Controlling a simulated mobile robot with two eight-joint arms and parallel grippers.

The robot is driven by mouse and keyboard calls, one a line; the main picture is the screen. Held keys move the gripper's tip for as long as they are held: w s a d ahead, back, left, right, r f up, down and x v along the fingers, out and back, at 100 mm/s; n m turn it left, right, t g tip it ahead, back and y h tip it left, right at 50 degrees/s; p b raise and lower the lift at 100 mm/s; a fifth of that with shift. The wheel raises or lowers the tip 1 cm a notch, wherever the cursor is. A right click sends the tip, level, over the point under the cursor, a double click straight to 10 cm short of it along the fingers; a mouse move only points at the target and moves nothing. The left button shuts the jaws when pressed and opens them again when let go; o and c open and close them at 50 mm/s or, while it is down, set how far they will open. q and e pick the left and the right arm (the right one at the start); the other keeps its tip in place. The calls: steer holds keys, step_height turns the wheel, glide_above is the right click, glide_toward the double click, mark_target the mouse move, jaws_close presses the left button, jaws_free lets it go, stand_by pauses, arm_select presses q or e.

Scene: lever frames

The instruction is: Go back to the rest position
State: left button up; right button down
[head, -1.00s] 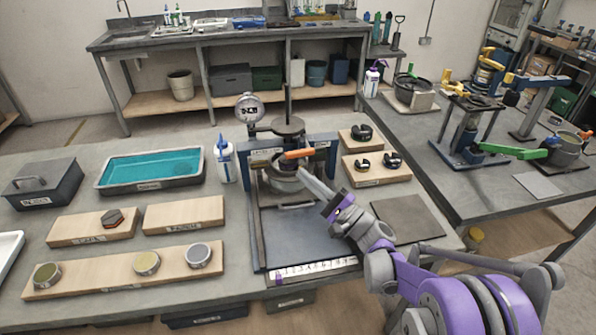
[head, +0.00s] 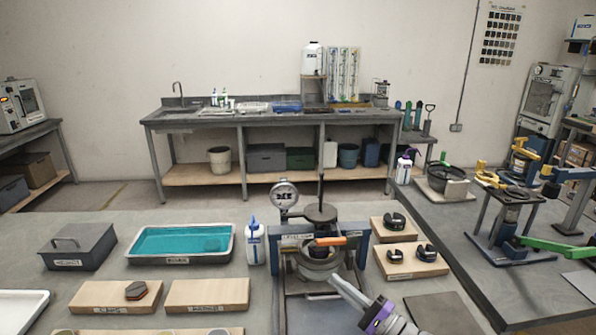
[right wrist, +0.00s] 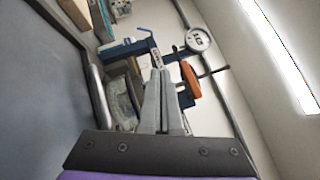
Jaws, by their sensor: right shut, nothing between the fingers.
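My right gripper (head: 341,281) reaches in from the lower right of the head view. Its fingers lie together with nothing between them, close in front of the test apparatus (head: 318,262). The apparatus has a dial gauge (head: 284,195), a dark blue frame and an orange handle (head: 330,241). In the right wrist view my shut fingers (right wrist: 160,75) point toward the apparatus, with the orange handle (right wrist: 190,80) beside them and the dial gauge (right wrist: 198,39) beyond. I cannot tell whether the fingers touch the apparatus. My left gripper is not in view.
A tray of teal liquid (head: 181,260), a dark lidded box (head: 78,246) and a white bottle (head: 254,242) stand left of the apparatus. Wooden blocks with dark rings (head: 411,268) stand to its right. A side table (head: 465,235) with yellow and green equipment is further right.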

steer(key=s+a+n+g+h+p, duration=0.1)
steer(key=s+a+g, duration=0.1)
steer(key=s, duration=0.1)
steer(key=s+a+n+g+h+p, duration=0.1)
steer(key=s+a+n+g, duration=0.1)
steer(key=s, duration=0.1)
steer(key=s+a+f+n+g, duration=0.1)
steer(key=s+a+n, duration=0.1)
steer(key=shift+s+a+g+h+p, duration=0.3)
steer(key=shift+s+g+h+p, duration=0.1)
steer(key=s+h, duration=0.1)
steer(key=s, duration=0.1)
steer(key=s+f+n+g+h+p, duration=0.1)
steer(key=s, duration=0.1)
steer(key=s+f+n+g+h, duration=0.1)
steer(key=s, duration=0.1)
steer(key=shift+s+d+f+p, duration=0.1)
steer(key=shift+s+d+p, duration=0.1)
steer(key=shift+s+p, duration=0.15)
steer(key=s+d+f+n+g+h+p, duration=0.1)
steer(key=s+d+f+n+h+p, duration=0.1)
steer(key=s+d+n+h, duration=0.3)
steer(key=s+d+h+p, duration=0.1)
steer(key=s+d+h, duration=0.3)
steer(key=s+d, duration=0.2)
steer(key=shift+s+d+n+g+p, duration=0.15)
steer(key=shift+s+n+g+p, duration=0.2)
steer(key=shift+s, duration=0.35)
